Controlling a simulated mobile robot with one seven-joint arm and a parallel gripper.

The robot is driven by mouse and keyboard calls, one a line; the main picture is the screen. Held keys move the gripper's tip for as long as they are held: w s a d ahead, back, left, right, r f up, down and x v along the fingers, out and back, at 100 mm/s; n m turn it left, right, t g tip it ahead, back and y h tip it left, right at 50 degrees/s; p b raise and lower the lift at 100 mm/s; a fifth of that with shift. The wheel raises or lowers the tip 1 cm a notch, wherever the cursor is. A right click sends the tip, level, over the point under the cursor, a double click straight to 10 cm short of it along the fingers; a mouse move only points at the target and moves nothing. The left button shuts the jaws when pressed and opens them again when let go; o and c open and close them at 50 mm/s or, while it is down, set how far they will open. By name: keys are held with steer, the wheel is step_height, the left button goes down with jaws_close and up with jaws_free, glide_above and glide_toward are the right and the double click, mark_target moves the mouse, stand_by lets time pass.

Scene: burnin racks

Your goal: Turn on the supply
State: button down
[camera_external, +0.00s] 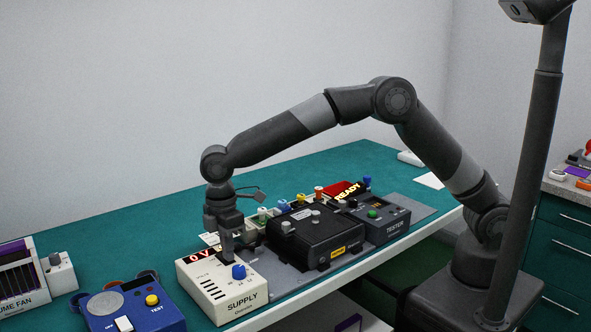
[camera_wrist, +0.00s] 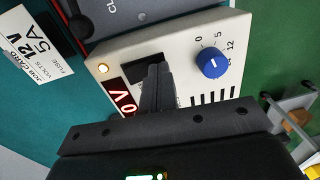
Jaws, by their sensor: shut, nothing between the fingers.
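The supply (camera_external: 215,288) is a cream box at the table's front, with a blue knob (camera_external: 239,271), vent slots and a red-lit display. In the wrist view, the display (camera_wrist: 122,97) reads 0 V and a small amber lamp (camera_wrist: 103,68) glows. The blue knob (camera_wrist: 211,63) has a scale beginning at 0. A black switch area (camera_wrist: 140,72) lies between lamp and knob, partly hidden by my fingers. My gripper (camera_external: 227,257) points down at the supply's top, fingers shut with nothing between them. Its tips (camera_wrist: 157,68) are at the black switch area; contact cannot be told.
A blue test box (camera_external: 130,308) and a fume fan (camera_external: 22,280) are at the left. A job card (camera_wrist: 38,47) lies beside the supply. The table's back left is clear.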

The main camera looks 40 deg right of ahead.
steer(key=shift+w, duration=0.1)
steer(key=shift+w+r, duration=0.3)
steer(key=shift+w, duration=0.4)
step_height(320, 180, up, 14)
steer(key=s, duration=0.1)
steer(key=shift+s, duration=0.4)
stand_by(0.3)
